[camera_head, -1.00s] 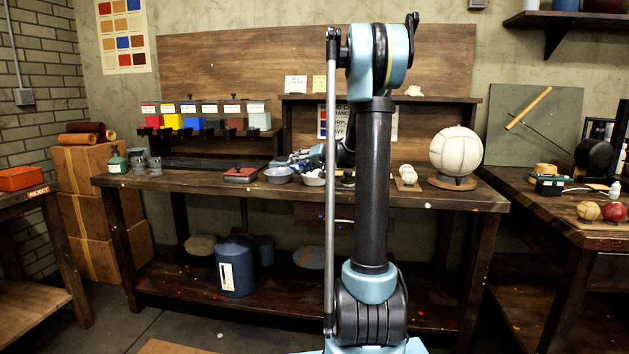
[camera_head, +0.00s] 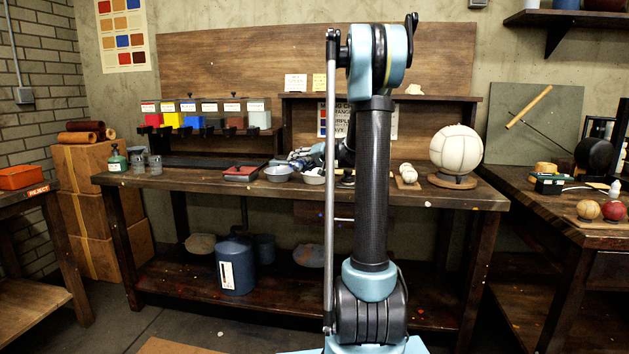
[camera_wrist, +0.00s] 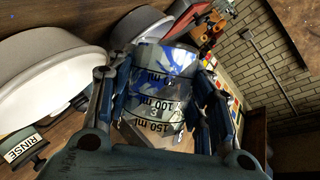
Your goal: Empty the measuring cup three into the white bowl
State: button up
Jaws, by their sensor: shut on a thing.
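My gripper (camera_wrist: 165,110) is shut on a shiny measuring cup (camera_wrist: 165,85), seen in the wrist view with 50, 100 and 150 ml marks. The cup is tilted in that view; its number and contents cannot be made out. The white bowl (camera_wrist: 50,85) is large at the left of the wrist view, beside and apart from the cup. In the head view the white bowl (camera_head: 314,179) stands on the bench, partly behind my arm. My gripper (camera_head: 302,158) is small there, just above the bowls, and the cup is hard to make out.
A grey bowl (camera_head: 279,173) stands left of the white bowl, with a dark red pad (camera_head: 240,172) farther left. Two other cups (camera_head: 147,163) and a green bottle (camera_head: 117,160) are at the bench's left end.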

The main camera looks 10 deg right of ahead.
dwell(0.4)
jog(key=shift+f+m+y+p, duration=0.25)
jog(key=shift+m+y+p, duration=0.35)
jog(key=shift+m, duration=0.2)
dwell(0.6)
jog(key=shift+w+d+r+m+y+p, duration=0.1)
jog(key=shift+r+m+y+p, duration=0.2)
jog(key=shift+r+m+p, duration=0.3)
dwell(1.4)
jog(key=shift+w+d+f+m+g+y+p, duration=0.35)
jog(key=shift+w+d+f+m+p, duration=0.2)
jog(key=shift+d+m, duration=0.2)
dwell(1.2)
jog(key=shift+w+d+r+m+y+p, duration=0.1)
jog(key=shift+d+r+m+y+p, duration=0.1)
jog(key=shift+r+m+y+p, duration=0.5)
dwell(1.6)
